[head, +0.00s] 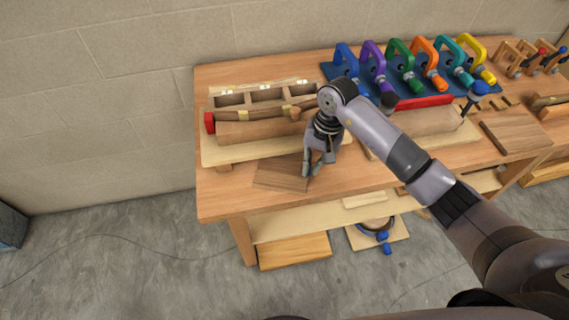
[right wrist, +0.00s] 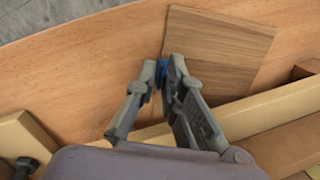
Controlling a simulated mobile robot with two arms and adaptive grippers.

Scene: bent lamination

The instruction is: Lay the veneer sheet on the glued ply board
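A thin brown wooden sheet, which looks like the veneer sheet (head: 277,174), lies at the front left of the bench. It also shows in the right wrist view (right wrist: 222,45). My right gripper (head: 311,172) points down at the sheet's right edge in the head view. Its fingertips (right wrist: 162,70) are close together beside the sheet's edge, with a small blue part between them. I cannot tell whether they grip the sheet. The glued ply board is not clearly identifiable; a darker flat board (head: 515,132) lies at the right of the bench. My left gripper is not in view.
A wooden form with a curved strip (head: 250,116) and a red end stands behind the sheet. Several coloured clamps (head: 403,66) stand on a blue mat at the back. A red-topped block (head: 425,103) lies before them. The bench's front edge is near the sheet.

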